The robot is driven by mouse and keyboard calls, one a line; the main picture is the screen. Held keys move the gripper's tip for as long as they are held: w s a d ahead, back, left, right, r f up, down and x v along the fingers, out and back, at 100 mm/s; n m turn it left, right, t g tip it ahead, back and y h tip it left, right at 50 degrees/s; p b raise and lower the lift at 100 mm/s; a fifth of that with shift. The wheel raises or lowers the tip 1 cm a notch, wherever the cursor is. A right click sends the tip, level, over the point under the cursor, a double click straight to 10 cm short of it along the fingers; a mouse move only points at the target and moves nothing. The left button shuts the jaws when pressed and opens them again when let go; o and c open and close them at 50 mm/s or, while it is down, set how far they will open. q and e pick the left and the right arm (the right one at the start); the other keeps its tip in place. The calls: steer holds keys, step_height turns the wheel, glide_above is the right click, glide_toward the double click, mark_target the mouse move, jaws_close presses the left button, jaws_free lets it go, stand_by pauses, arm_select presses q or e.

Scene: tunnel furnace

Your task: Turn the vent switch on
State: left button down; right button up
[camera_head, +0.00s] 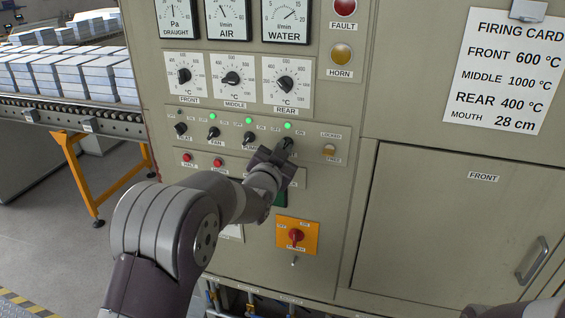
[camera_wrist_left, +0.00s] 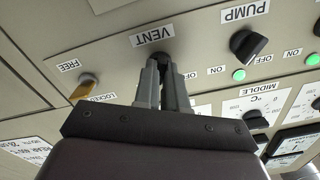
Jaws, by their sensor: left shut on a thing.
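The vent switch (camera_head: 288,143) is a black rotary knob at the right end of the lower switch row. The green lamp (camera_head: 287,126) above it is lit. My left gripper (camera_head: 280,156) is at this knob and hides much of it and its label. In the left wrist view, the gripper's fingers (camera_wrist_left: 164,82) are shut on the vent knob (camera_wrist_left: 160,58), beside the VENT label (camera_wrist_left: 152,35). The knob's exact angle is hard to tell behind the fingers. My right gripper is not in view.
The pump switch (camera_head: 249,138) and fan switch (camera_head: 213,133) sit left of it under lit green lamps. A locked/free key switch (camera_head: 329,150) is close on the right. A red rotary switch on an orange plate (camera_head: 296,236) is below. Dials (camera_head: 285,84) are above.

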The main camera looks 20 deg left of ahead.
arm_select(q)
steer(key=shift+r+m+b, duration=0.15)
steer(key=shift+m+b, duration=0.7)
steer(key=shift+m, duration=0.05)
steer(key=c, duration=1.2)
jaws_free()
steer(key=s+b, duration=0.3)
steer(key=s, duration=0.9)
steer(key=shift+s+a+b, duration=0.2)
steer(key=shift+s+b, duration=0.1)
